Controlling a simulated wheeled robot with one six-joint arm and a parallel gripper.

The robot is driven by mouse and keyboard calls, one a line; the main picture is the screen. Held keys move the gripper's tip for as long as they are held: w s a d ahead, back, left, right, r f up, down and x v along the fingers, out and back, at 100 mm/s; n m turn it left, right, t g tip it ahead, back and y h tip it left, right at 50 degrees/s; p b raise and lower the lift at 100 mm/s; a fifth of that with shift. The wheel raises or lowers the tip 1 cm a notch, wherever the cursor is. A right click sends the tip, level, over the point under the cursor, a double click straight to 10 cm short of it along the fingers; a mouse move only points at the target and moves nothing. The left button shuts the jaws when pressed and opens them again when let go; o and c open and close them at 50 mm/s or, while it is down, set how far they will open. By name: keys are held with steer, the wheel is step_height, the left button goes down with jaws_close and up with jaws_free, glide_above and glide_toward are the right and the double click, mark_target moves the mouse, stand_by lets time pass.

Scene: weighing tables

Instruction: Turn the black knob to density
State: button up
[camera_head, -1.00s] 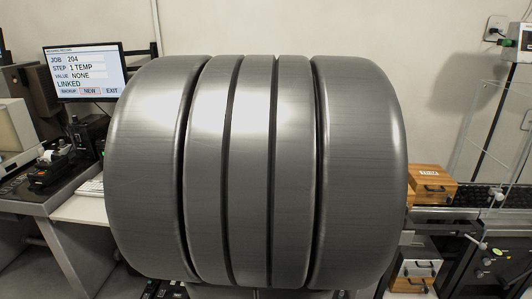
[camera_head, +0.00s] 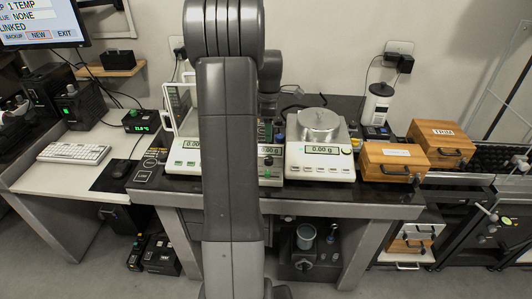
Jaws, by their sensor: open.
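I cannot make out a black knob marked for density in the camera_head view. My grey arm stands upright across the middle and hides part of the weighing table (camera_head: 380,196). My gripper cannot be seen; the arm's far end runs behind my own links. A white balance (camera_head: 320,165) reading 0.00 g stands just right of the arm, with a metal vessel (camera_head: 319,124) on top. A second balance (camera_head: 186,158) with a clear draft shield stands left of the arm, partly hidden. Another display and small controls show partly beside the arm.
Wooden boxes (camera_head: 392,162) stand at the right. A small box (camera_head: 141,121) has a green display. A device (camera_head: 305,264) sits under the table.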

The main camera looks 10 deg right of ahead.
mark_target(268, 158)
step_height(268, 158, down, 12)
steer(key=shift+r+p, duration=0.15)
steer(key=shift+p, duration=0.15)
steer(key=shift+c, duration=0.2)
steer(key=c, duration=0.9)
